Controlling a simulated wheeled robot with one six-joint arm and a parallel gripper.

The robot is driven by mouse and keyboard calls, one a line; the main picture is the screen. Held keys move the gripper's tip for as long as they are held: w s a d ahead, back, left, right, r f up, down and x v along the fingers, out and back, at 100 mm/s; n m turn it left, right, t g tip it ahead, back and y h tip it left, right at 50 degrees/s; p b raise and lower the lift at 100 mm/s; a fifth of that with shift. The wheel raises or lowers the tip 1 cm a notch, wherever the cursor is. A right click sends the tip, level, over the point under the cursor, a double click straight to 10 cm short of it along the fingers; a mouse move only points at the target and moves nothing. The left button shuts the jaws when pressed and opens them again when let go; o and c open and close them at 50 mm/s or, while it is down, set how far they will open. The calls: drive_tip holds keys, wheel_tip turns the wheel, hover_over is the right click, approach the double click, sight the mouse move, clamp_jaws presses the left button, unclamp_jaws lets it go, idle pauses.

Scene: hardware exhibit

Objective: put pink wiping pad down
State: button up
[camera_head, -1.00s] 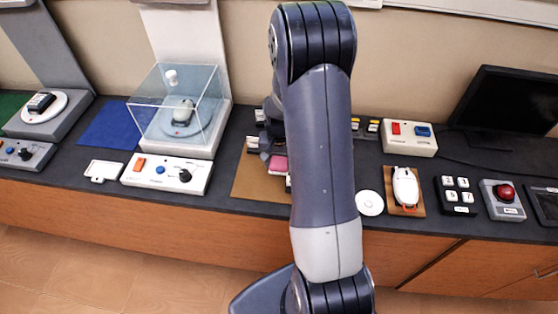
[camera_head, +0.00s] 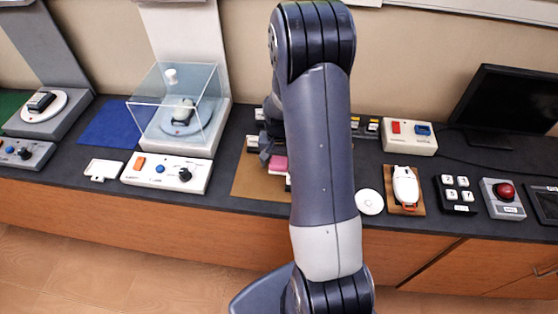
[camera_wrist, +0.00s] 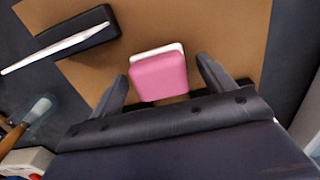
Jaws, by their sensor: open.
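The pink wiping pad (camera_wrist: 158,76) lies on the brown mat (camera_wrist: 205,25) in the wrist view, with a white edge showing along its far side. In the head view the pad (camera_head: 278,164) is partly hidden by my arm. My gripper (camera_wrist: 164,82) is open, with one finger on each side of the pad and a gap visible at both sides. In the head view my gripper is mostly behind my arm, and the mat (camera_head: 252,180) shows to its left.
A black block with a white stick-like tool (camera_wrist: 72,42) lies left of the pad. Wooden-handled tools (camera_wrist: 28,120) lie at lower left. A white disc (camera_head: 370,202) and a white mouse-like device (camera_head: 405,187) stand right of my arm. A clear display case (camera_head: 178,105) stands left.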

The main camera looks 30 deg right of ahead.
sight(277, 161)
wheel_tip(277, 161, up, 11)
drive_tip(key=shift+b, duration=0.35)
drive_tip(key=shift+o, duration=0.5)
drive_tip(key=shift+r, duration=0.45)
drive_tip(key=shift+t+h, duration=0.4)
drive_tip(key=shift+t, duration=0.2)
drive_tip(key=f+p, duration=0.1)
drive_tip(key=f, duration=0.1)
drive_tip(key=f+p, duration=0.2)
drive_tip(key=a+f+p, duration=0.1)
drive_tip(key=f, duration=0.2)
drive_tip(key=shift+s+f+p, duration=0.1)
drive_tip(key=shift+s+p, duration=0.05)
drive_tip(key=shift+p, duration=0.15)
drive_tip(key=shift+d+f+p, duration=0.2)
drive_tip(key=shift+f+p, duration=0.1)
drive_tip(key=shift+f, duration=0.55)
drive_tip(key=shift+d+f+p, duration=0.15)
drive_tip(key=shift+f+p, duration=0.1)
drive_tip(key=shift+f, duration=0.65)
drive_tip(key=shift+d+f+p, duration=0.2)
drive_tip(key=shift+f+p, duration=0.1)
drive_tip(key=shift+f, duration=0.55)
